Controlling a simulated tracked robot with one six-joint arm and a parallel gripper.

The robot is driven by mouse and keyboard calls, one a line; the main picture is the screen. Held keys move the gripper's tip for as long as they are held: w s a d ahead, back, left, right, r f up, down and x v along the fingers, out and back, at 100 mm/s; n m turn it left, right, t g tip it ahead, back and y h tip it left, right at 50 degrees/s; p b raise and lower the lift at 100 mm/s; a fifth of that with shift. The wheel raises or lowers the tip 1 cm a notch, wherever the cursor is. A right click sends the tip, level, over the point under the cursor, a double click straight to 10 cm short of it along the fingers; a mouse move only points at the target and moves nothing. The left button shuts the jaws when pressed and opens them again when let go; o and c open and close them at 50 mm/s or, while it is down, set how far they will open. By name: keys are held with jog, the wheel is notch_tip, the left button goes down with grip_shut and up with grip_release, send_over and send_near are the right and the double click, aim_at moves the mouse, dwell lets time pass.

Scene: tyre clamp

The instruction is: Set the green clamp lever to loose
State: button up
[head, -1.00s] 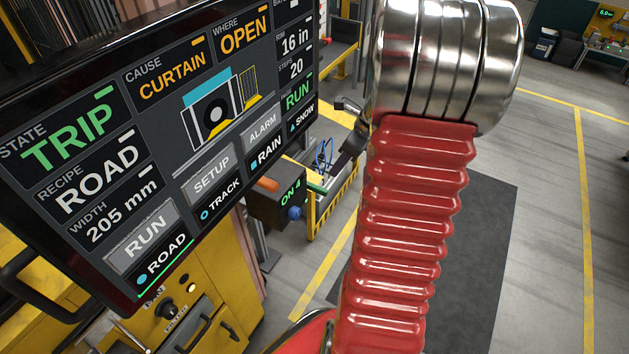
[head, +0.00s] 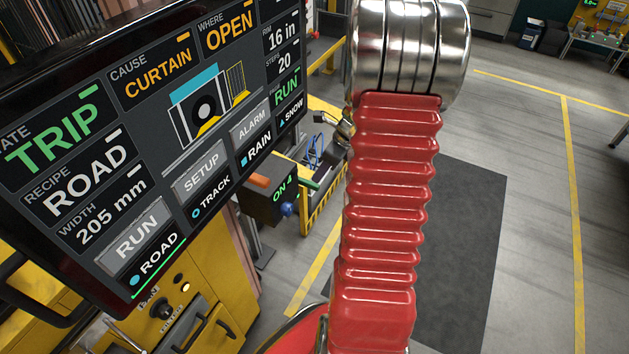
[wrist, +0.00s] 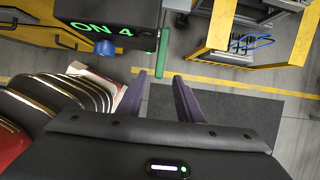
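The green clamp lever (head: 303,182) sticks out from a dark box (head: 262,205) marked "ON 4", just right of the big screen in the head view. In the wrist view the green lever (wrist: 162,52) hangs at the box's right edge, pointing toward the camera. My gripper (wrist: 160,85) is open, with its two dark fingers apart below the lever in the picture. The lever's lower end lines up with the gap, without visible contact. In the head view my red arm stands right of the lever; the fingers cannot be made out there.
An orange lever (head: 257,180) and a blue knob (head: 287,209) are on the same box; the blue knob (wrist: 105,48) is close left in the wrist view. The screen (head: 120,150) reads TRIP, CURTAIN, OPEN. A yellow frame (wrist: 217,28) stands right. Floor on the right is clear.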

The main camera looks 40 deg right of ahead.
aim_at(313, 183)
jog(key=shift+x, duration=3.5)
grip_shut()
